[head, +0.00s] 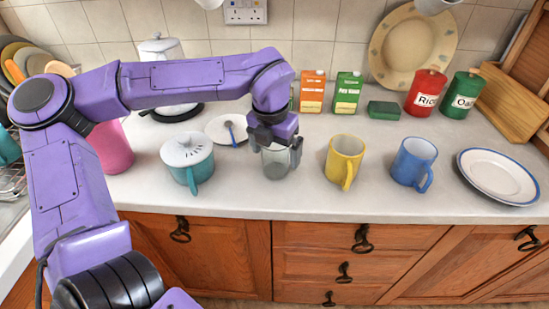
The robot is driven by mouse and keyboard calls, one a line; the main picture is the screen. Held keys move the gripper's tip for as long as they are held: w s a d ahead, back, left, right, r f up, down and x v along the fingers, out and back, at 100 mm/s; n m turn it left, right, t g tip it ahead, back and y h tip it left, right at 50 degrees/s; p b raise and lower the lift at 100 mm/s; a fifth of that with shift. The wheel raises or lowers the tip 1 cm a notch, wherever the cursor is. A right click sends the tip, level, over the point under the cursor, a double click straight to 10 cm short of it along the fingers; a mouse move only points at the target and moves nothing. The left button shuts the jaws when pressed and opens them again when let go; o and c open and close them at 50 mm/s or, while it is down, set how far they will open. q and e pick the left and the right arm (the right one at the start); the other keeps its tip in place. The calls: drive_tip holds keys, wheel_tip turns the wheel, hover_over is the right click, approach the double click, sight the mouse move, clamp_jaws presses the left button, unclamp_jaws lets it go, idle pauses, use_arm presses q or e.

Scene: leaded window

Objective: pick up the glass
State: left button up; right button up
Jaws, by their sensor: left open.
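The glass (277,168) is clear and greyish and stands upright on the counter, left of the yellow mug. My left gripper (276,150) is directly above it and points down. Its dark fingers are open, one at each side of the glass's upper part. The gripper hides part of the rim. I cannot tell whether the fingers touch the glass. My right gripper does not show.
A teal lidded mug (189,160) stands left of the glass, with a saucer and blue spoon (229,131) behind. A yellow mug (344,161), a blue mug (413,163) and a plate (497,176) stand to the right. Cartons (312,92) stand behind.

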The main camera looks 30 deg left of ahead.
use_arm(q)
drive_tip(key=c, duration=1.2)
drive_tip(key=shift+w+r, duration=0.1)
drive_tip(key=shift+r, duration=0.25)
wheel_tip(320, 180, up, 3)
drive_tip(key=shift+f, duration=0.15)
drive_tip(key=s+d+r+b, duration=0.3)
drive_tip(key=s+d+r, duration=0.6)
drive_tip(key=d, duration=0.2)
drive_tip(key=shift+r, duration=0.3)
